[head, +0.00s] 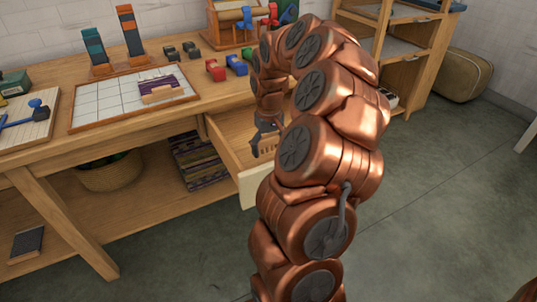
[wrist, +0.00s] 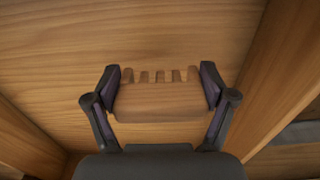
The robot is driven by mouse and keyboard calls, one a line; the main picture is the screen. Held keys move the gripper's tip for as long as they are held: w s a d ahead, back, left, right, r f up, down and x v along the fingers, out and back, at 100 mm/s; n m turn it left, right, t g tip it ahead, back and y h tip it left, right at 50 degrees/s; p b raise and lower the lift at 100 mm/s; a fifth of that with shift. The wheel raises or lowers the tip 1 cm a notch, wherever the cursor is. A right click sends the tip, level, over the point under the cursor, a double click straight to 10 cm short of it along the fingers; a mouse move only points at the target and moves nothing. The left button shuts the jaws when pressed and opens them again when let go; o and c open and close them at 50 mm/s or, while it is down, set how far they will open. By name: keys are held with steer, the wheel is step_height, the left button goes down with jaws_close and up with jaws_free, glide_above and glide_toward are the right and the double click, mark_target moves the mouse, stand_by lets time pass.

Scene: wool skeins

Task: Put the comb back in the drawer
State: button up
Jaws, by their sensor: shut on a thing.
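The wooden comb (wrist: 160,100) is light brown, with several short teeth pointing to the top of the wrist view. My gripper (wrist: 160,92) is shut on it, one dark finger at each end. In the head view my gripper (head: 267,140) points down over the open drawer (head: 228,150), and the comb (head: 268,150) shows small below it. In the wrist view the drawer's bare wooden floor (wrist: 190,40) lies behind the comb. I cannot tell whether the comb touches the floor.
The drawer's pale front (head: 249,190) sticks out from the workbench (head: 95,130). On the bench are a gridded board (head: 105,110) with a purple woven piece (head: 158,86), and several coloured clamps. A basket (head: 108,172) and folded textiles (head: 198,160) are below. Grey floor is clear at right.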

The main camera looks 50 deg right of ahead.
mark_target(269, 148)
steer(key=shift+f, duration=1.45)
steer(key=shift+f, duration=0.15)
steer(key=o, duration=0.9)
steer(key=shift+c, duration=0.2)
step_height(269, 148, up, 12)
steer(key=shift+r+p, duration=0.2)
steer(key=shift+p, duration=0.35)
